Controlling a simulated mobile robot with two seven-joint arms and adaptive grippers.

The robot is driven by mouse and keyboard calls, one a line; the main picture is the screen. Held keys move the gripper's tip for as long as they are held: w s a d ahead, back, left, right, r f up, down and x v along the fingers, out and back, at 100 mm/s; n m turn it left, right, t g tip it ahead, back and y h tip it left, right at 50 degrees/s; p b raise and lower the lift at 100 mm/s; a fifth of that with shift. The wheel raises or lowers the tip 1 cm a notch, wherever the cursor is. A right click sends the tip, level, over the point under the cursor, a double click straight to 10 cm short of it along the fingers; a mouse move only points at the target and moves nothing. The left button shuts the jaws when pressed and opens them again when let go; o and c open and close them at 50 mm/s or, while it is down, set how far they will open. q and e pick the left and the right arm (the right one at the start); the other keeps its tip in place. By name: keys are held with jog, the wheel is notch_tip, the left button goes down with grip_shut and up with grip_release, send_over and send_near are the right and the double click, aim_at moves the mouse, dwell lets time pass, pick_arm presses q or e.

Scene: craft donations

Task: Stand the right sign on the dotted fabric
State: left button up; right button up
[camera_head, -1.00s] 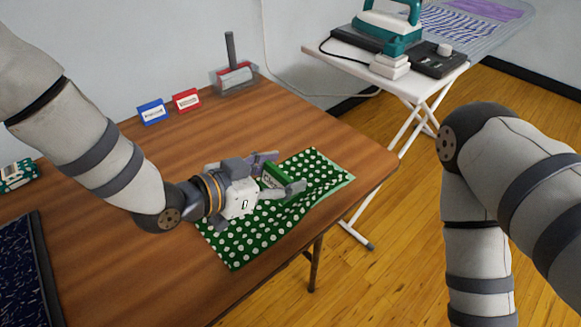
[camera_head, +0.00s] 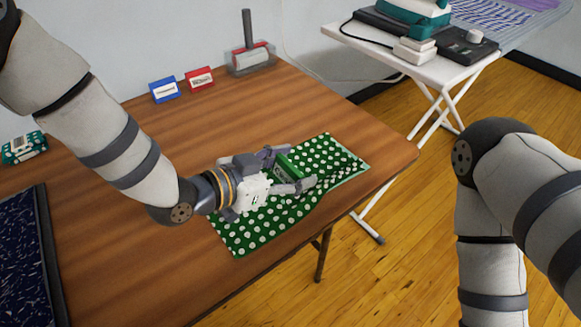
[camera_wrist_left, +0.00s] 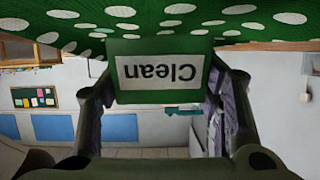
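The green sign (camera_head: 291,168) stands upright between the fingers of my left gripper (camera_head: 285,171), over the dotted fabric. In the left wrist view the sign (camera_wrist_left: 160,72) shows a white label reading "Clean", upside down. The fingers (camera_wrist_left: 162,95) look closed against its two side edges. The dotted green fabric (camera_head: 245,237) lies on the table with slight folds at its right. The sign's base meets the fabric in the picture; I cannot tell whether it bears on it. A blue sign (camera_head: 164,90) and a red sign (camera_head: 200,79) stand at the back. My right gripper is out of view.
A grey holder with a post (camera_head: 250,62) stands at the table's back corner. A dark patterned item (camera_head: 20,255) and a teal patterned box (camera_head: 24,147) are at the left. The wooden table (camera_head: 130,260) is clear around the fabric. A white ironing board (camera_head: 425,65) stands beyond.

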pick_arm(q)
jog(key=o, duration=0.4)
jog(key=shift+s+f+g, duration=0.25)
jog(key=shift+f+g, duration=0.05)
jog(key=shift+f, duration=0.5)
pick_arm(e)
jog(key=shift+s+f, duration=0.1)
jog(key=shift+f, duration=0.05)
pick_arm(q)
jog(key=shift+r, duration=0.75)
jog(key=p+v, duration=0.2)
jog(key=v, duration=0.9)
jog(key=shift+s+a+r, duration=0.1)
jog(key=shift+a+r, duration=0.2)
jog(key=shift+r, duration=0.05)
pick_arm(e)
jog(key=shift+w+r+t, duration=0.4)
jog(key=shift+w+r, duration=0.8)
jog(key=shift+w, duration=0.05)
